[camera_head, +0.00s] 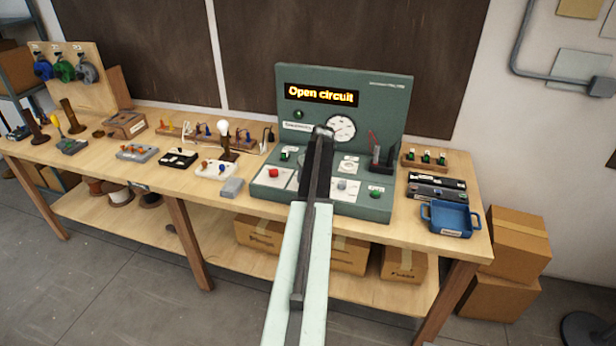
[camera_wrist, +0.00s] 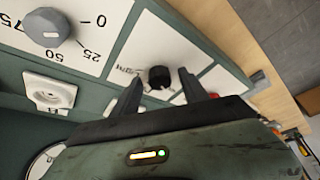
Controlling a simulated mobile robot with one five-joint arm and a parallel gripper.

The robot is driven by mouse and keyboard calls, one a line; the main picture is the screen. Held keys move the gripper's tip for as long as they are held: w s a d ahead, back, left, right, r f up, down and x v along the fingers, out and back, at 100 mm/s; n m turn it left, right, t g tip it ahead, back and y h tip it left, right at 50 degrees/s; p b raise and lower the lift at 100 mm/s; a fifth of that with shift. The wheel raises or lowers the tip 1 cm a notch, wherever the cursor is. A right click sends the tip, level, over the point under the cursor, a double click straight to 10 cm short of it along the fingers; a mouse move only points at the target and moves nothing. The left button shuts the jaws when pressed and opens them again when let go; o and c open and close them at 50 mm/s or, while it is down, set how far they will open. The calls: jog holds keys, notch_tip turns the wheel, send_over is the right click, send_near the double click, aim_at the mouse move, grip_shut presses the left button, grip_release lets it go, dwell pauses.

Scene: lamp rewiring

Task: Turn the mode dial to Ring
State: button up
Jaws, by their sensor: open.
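The black mode dial (camera_wrist: 159,78) sits on a white panel in the wrist view, with small printed labels beside it that I cannot read clearly. My gripper (camera_wrist: 161,74) is open, with one dark finger on each side of the dial in the picture. I cannot tell whether either finger touches it. Which label the dial points at is unclear. In the head view my arm covers the middle of the green test bench (camera_head: 390,100), hiding the dial and my fingertips. The bench display (camera_head: 321,95) reads "Open circuit".
A grey numbered knob (camera_wrist: 48,27) and a white socket (camera_wrist: 49,91) are near the dial in the wrist view. A red button (camera_head: 272,172) and a green button (camera_head: 376,194) flank my arm. A blue tray (camera_head: 450,219) stands at the right.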

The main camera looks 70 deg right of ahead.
jog(key=p+v, duration=0.7)
jog(key=shift+s+r, duration=0.2)
jog(key=shift+r, duration=0.1)
jog(key=shift+a, duration=0.1)
